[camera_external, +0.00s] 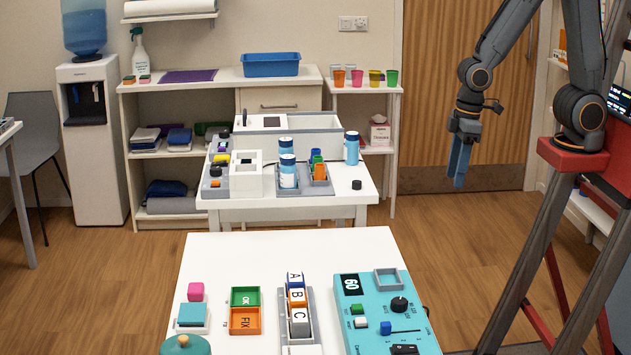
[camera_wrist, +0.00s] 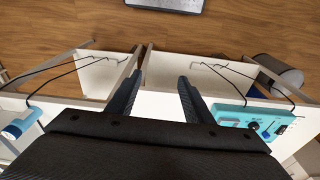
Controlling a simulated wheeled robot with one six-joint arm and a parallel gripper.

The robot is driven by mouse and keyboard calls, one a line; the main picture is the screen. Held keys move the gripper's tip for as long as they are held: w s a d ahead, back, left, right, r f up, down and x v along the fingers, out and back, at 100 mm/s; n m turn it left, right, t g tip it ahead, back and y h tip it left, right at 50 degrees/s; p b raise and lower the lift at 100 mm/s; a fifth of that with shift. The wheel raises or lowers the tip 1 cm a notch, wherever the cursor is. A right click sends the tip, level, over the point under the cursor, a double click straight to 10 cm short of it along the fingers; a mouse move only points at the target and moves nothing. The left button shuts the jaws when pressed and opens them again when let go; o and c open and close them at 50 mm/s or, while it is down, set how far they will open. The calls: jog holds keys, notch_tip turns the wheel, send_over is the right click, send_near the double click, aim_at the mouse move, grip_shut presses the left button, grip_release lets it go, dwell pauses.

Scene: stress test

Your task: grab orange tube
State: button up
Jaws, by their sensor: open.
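My gripper (camera_external: 460,172) hangs at the right in the external view, pointing down, in the air right of the two white tables. In the wrist view its two dark fingers (camera_wrist: 158,88) are spread apart with nothing between them. No clearly tube-shaped orange thing shows. A small orange piece (camera_external: 320,172) sits in a grey rack (camera_external: 318,187) on the back table, with green and blue pieces behind it. It is too small to tell whether it is a tube. My gripper is well apart from it, to its right. The wrist view does not show the orange piece.
Blue bottles (camera_external: 287,171) stand by the rack, with a white box (camera_external: 246,177) to the left. The front table (camera_external: 260,256) holds a teal control panel (camera_external: 383,318) and lettered blocks (camera_external: 298,318). Coloured cups (camera_external: 375,78) stand on a back shelf. Floor is clear below my gripper.

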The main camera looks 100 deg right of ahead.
jog(key=w+d+r+m+b, duration=0.1)
jog(key=w+d+m, duration=0.3)
jog(key=w, duration=0.6)
jog(key=w+d+r+m, duration=0.1)
jog(key=w+d+m, duration=0.3)
jog(key=w, duration=0.5)
jog(key=m+g+b, duration=0.1)
jog(key=m+b, duration=0.1)
jog(key=m, duration=0.8)
send_over(320, 165)
jog(key=a, duration=0.1)
jog(key=shift+a+f+p, duration=0.1)
jog(key=shift+f+p, duration=1.75)
jog(key=shift+f, duration=2.1)
jog(key=c, duration=1.1)
